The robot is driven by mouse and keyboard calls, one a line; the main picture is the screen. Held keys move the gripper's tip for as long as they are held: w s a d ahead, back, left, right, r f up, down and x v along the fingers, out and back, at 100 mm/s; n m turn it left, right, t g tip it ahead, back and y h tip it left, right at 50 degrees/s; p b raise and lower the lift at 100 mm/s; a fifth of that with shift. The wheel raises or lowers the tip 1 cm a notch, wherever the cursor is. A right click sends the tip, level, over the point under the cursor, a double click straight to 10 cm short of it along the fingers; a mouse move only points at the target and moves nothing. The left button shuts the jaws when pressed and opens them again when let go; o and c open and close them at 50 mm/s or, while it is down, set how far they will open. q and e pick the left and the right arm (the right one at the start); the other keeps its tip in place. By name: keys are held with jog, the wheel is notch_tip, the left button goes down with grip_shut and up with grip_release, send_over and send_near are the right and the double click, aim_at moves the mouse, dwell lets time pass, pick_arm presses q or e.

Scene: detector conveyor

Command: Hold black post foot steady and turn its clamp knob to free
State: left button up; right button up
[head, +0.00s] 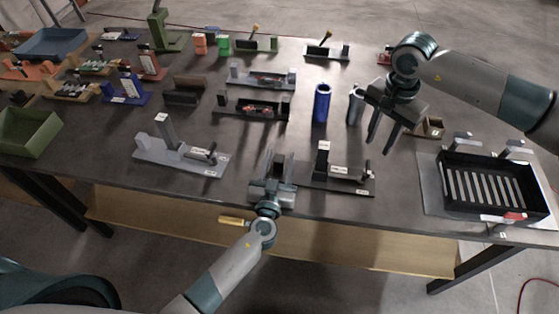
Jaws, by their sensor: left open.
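The black post foot (330,182) lies near the table's front edge, right of centre. It has a flat black base, an upright black post with a white label at its left end, and a dark clamp knob (366,170) on its right part. My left gripper (277,157) is open at the front edge, left of the black foot and apart from it. My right gripper (382,143) points down with its two fingers apart and empty, above and behind the knob. A similar grey post foot (180,158) stands further left.
A blue cylinder (322,103) and a grey cylinder (355,106) stand behind the black foot. A black slotted tray (450,190) is at the right. Several fixtures fill the back left, with a green bin (28,132) at the left edge.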

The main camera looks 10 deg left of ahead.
pick_arm(q)
grip_shut()
pick_arm(e)
jog(key=shift+c, duration=0.5)
notch_tip(320, 180, up, 2)
jog(key=m, duration=2.8)
jog(key=shift+r+m, duration=0.1)
jog(key=shift+m, duration=0.3)
